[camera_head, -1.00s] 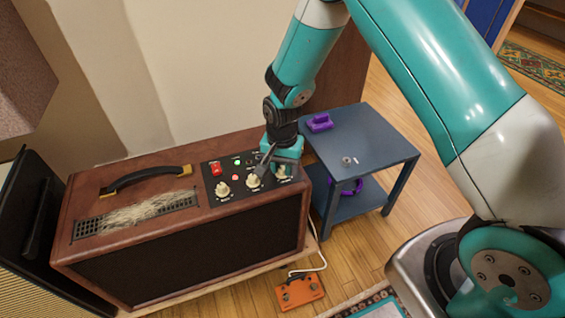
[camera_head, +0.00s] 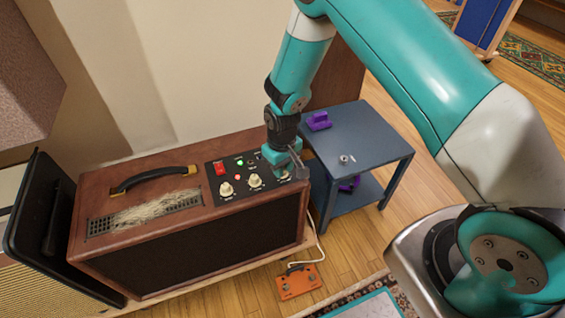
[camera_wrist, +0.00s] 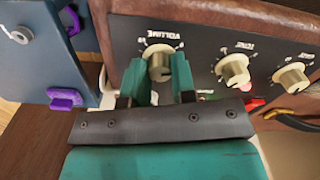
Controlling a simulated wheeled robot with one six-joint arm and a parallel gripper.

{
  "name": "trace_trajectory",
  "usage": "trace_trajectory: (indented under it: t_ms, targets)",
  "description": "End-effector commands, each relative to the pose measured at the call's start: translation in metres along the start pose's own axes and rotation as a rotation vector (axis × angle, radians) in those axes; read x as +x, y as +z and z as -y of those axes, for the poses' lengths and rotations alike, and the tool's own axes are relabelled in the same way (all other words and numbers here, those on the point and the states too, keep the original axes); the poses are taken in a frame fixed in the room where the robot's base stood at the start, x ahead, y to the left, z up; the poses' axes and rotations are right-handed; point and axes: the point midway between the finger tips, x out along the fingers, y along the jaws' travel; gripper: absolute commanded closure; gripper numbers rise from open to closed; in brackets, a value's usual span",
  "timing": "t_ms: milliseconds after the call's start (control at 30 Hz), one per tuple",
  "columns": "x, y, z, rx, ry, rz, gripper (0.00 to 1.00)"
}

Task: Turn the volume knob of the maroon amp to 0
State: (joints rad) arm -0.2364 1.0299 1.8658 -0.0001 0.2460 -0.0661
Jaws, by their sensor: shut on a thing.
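The maroon amp (camera_head: 140,217) stands at the left in the head view, its black control panel on top at the right end. My gripper (camera_head: 283,166) reaches down onto the panel's right end and hides the volume knob there. In the wrist view the cream volume knob (camera_wrist: 158,61) sits under the upside-down VOLUME lettering. The teal fingers of my gripper (camera_wrist: 159,76) are shut on it, one on each side. I cannot read where the knob's pointer stands.
Two other cream knobs (camera_head: 227,188) (camera_head: 255,181) and a red switch (camera_head: 219,168) are close left of my gripper. A blue-grey side table (camera_head: 365,140) stands right of the amp, with a purple object (camera_head: 319,121) on it. An orange pedal (camera_head: 299,282) lies on the floor.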

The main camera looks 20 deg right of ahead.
Motion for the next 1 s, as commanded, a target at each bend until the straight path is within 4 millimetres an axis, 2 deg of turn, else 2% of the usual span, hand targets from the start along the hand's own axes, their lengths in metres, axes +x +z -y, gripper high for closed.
trace_trajectory:
  t_ms: [200, 500, 1000]
  targets:
    - [-0.0020, -0.0003, -0.0001, -0.192, 0.000, 0.000, 0.99]
    - [-0.0011, 0.0000, -0.0001, -0.392, 0.000, 0.000, 0.99]
    - [-0.0005, -0.0004, -0.0002, -0.499, 0.001, -0.001, 0.99]
